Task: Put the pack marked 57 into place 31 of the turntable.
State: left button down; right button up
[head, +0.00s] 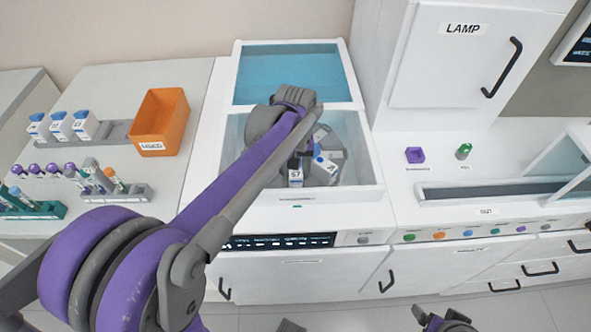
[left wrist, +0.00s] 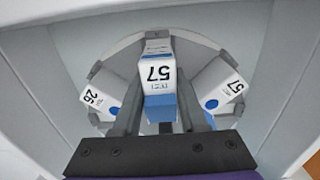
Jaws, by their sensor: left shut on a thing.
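The pack marked 57 (left wrist: 157,75) is white with a blue lower part, in the middle of the left wrist view. My left gripper (left wrist: 158,112) is shut on it, one finger on each side. In the head view this pack (head: 296,174) shows at the front of the well, partly behind my arm. The turntable (left wrist: 127,48) is a grey round carrier inside the well, with a pack marked 26 (left wrist: 94,102) to the left and another pack, seemingly also marked 57 (left wrist: 220,96), to the right. I cannot read any place numbers. My right gripper (head: 447,322) is partly visible at the bottom edge.
The well's white rim (head: 330,194) and walls close in around my left gripper. A blue-topped lid (head: 290,72) lies behind it. To the left are an orange bin (head: 162,115), a rack of white packs (head: 110,133) and tube racks. The lamp cabinet (head: 450,60) stands at right.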

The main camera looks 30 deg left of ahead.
pick_arm(q)
jog(key=shift+f, duration=0.15)
dwell(0.5)
jog(key=shift+f+b, duration=0.3)
jog(key=shift+f, duration=0.1)
jog(key=shift+f, duration=0.25)
dwell(0.4)
jog(key=shift+f+b, duration=0.4)
jog(key=shift+f, duration=0.2)
dwell(0.5)
jog(key=shift+c, duration=1.8)
grip_release()
